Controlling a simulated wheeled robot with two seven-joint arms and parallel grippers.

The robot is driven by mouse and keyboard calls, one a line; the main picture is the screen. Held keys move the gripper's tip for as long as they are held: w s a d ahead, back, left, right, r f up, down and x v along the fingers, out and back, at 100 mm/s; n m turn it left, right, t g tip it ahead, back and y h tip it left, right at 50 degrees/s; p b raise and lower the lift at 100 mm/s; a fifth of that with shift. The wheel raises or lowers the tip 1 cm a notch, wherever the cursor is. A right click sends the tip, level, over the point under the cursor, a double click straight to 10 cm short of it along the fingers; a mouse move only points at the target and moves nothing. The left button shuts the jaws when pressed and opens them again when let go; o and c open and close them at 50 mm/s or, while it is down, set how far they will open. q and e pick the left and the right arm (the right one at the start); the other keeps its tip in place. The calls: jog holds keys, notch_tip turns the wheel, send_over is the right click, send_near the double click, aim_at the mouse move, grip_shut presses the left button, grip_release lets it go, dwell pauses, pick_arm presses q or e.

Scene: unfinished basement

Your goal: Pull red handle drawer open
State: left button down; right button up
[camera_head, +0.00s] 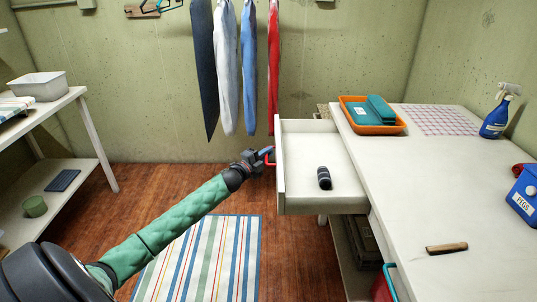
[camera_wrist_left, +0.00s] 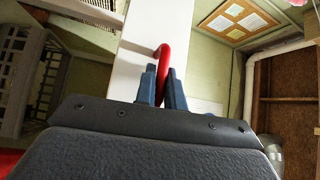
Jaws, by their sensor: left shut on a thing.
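The white drawer (camera_head: 320,202) is pulled out from the white table (camera_head: 420,190), and its inside shows from above. A dark cylindrical object (camera_head: 324,178) lies in it. The red handle (camera_head: 270,160) is on the drawer's front, mostly hidden by my gripper in the head view. My left gripper (camera_head: 266,153) is at the handle, shut on it. In the left wrist view, the red handle (camera_wrist_left: 164,56) curves between the two blue fingers of the gripper (camera_wrist_left: 162,88). My right gripper is not in view.
An orange tray (camera_head: 372,128) with teal items, a spray bottle (camera_head: 495,115), a blue box (camera_head: 524,195) and a brown wooden piece (camera_head: 447,248) are on the table. A striped rug (camera_head: 205,262) lies on the floor. Clothes hang at the back wall.

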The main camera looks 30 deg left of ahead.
pick_arm(q)
jog(key=shift+f, duration=0.1)
jog(key=c, duration=1.5)
grip_release()
jog(key=shift+s, duration=0.15)
jog(key=shift+s+a, duration=0.1)
jog(key=shift+s, duration=0.15)
jog(key=v, duration=0.7)
